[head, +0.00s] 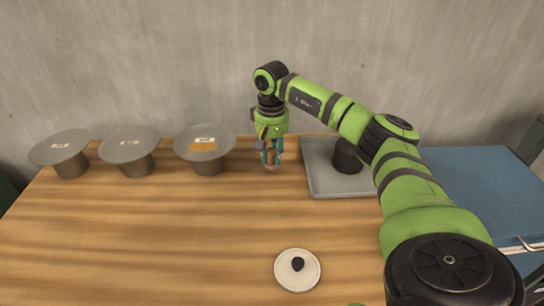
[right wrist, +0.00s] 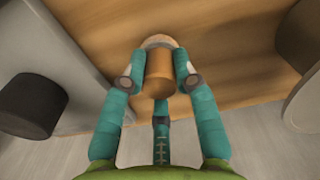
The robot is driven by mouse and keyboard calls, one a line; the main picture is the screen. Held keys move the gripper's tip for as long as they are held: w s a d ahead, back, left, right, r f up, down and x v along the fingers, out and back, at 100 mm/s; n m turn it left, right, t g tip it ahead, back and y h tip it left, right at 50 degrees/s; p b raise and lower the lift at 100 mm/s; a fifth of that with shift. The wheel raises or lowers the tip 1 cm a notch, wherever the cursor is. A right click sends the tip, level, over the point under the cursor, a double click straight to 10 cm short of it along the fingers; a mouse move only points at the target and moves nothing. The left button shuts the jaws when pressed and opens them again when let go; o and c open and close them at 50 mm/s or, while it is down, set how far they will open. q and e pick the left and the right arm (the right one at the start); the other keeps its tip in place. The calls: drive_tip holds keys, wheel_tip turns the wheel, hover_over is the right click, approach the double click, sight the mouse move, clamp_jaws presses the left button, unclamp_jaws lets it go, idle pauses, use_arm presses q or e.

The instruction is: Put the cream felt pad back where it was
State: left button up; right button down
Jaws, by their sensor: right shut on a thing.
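My right gripper (head: 270,160) hangs pointing down over the back of the wooden table. In the right wrist view, its fingers (right wrist: 158,78) are shut on a brown cylinder (right wrist: 158,75) with a grey band and a pale tip at its far end. I cannot tell whether this pale tip is the cream felt pad. In the head view the fingers mostly hide the held thing. A round cream disc (head: 287,279) with a small black piece (head: 298,264) on it lies at the table's front. My left gripper is not in view.
Three grey dishes on stands, left (head: 60,147), middle (head: 130,145) and right (head: 205,136), line the back left; the right one shows an orange patch. A grey tray (head: 318,180) holding a black cylinder (head: 346,157) is right of my gripper. The table's middle (head: 170,225) is clear.

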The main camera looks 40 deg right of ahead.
sight(272, 150)
drive_tip(key=shift+f, duration=0.85)
drive_tip(key=c, duration=1)
unclamp_jaws()
drive_tip(key=shift+f, duration=0.15)
drive_tip(key=shift+o, duration=0.2)
wheel_tip(272, 150, up, 12)
drive_tip(key=shift+r, duration=0.2)
